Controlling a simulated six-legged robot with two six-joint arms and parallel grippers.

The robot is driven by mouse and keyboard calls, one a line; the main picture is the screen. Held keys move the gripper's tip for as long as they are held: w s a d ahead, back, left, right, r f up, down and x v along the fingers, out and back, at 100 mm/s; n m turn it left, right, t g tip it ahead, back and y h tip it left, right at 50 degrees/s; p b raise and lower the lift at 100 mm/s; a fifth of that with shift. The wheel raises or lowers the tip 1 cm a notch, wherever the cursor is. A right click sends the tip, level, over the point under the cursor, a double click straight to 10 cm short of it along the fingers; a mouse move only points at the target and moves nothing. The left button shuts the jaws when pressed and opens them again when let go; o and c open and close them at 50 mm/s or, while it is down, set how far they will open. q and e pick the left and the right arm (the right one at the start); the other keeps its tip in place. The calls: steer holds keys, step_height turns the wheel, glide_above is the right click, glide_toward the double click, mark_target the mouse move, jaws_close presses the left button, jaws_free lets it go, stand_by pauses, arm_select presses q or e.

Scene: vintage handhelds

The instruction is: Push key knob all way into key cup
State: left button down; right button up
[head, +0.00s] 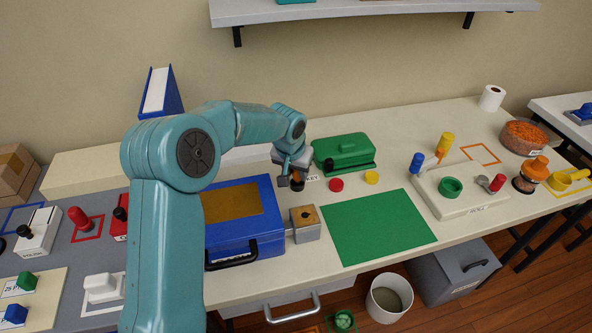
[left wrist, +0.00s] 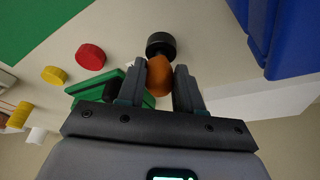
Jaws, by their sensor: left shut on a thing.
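My left gripper (head: 295,169) hangs over the table between the blue case and the green box. It also shows in the left wrist view (left wrist: 160,70), shut on a rounded orange thing, which looks like the key knob (left wrist: 160,80). A short black cylinder (left wrist: 161,43) sits at the far end of the knob, just past the fingertips. In the head view a small dark piece (head: 297,183) shows below the fingers. I cannot tell whether the black cylinder is the knob's own end or the key cup, nor how deep the knob sits.
The blue case (head: 228,240) and a metal block with an orange-brown top (head: 305,218) are to the left and front. A green box (head: 343,148), red disc (head: 336,185), yellow disc (head: 371,177) and green mat (head: 378,226) lie to the right. My right gripper does not show.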

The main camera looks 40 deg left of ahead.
arm_select(q)
steer(key=shift+f+b, duration=0.45)
steer(key=shift+f, duration=0.15)
steer(key=c, duration=0.7)
jaws_free()
steer(key=shift+o, duration=0.2)
steer(key=v, duration=1.6)
steer(key=shift+r, duration=0.2)
